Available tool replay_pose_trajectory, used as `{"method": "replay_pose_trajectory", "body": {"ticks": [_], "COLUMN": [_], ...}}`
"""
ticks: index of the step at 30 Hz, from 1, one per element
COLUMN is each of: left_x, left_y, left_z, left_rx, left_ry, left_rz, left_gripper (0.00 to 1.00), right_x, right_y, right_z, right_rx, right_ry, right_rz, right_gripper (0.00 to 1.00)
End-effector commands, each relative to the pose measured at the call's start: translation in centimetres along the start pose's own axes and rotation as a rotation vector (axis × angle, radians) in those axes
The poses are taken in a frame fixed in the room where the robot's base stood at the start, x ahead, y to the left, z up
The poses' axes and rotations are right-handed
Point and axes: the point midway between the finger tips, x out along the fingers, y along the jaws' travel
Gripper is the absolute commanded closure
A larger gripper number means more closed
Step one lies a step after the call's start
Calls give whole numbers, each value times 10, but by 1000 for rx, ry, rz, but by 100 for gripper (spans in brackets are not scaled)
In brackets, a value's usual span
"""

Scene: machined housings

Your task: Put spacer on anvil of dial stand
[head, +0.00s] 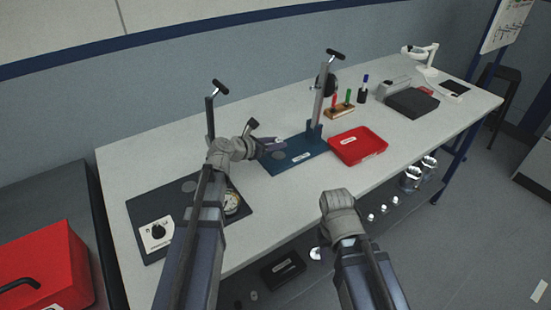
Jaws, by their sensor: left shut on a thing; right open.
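The blue dial stand (299,155) stands mid-table, with an upright column and a dark dial (328,85) near its top. A grey round spot, seemingly its anvil (278,156), shows on the blue base. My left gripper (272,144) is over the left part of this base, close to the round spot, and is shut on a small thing. That thing is too small and too covered by the fingers to make out; I cannot tell if it touches the base. My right gripper (337,194) is open, in front of the table's near edge; its fingertips are hard to see.
A second stand with a black base (140,208), a grey disc (189,186) and a dial (232,203) is at left, partly behind my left arm. A red tray (358,146) is right of the blue stand. Pens (348,97) stand behind it.

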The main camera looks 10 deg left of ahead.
Motion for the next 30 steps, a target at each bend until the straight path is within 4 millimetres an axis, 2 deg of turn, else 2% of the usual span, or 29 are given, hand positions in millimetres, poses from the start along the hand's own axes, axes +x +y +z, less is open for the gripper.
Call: {"method": "replay_pose_trajectory", "body": {"ticks": [5,14,27,28,30], "left_x": [1,14,16,15,15], "left_y": [0,0,0,0,0], "left_z": [-3,-34,-38,-37,-36], "left_rx": [0,0,0,0,0], "left_ry": [0,0,0,0,0], "left_rz": [0,0,0,0,0], "left_gripper": [100,100,100,62,54], "right_x": [3,37,41,39,39], "right_y": [0,-4,-4,-4,-4], "right_z": [0,-2,-2,-2,-2], "right_rx": [0,0,0,0,0], "right_ry": [0,0,0,0,0], "right_rz": [0,0,0,0,0], "right_gripper": [50,50,50,50,50]}}
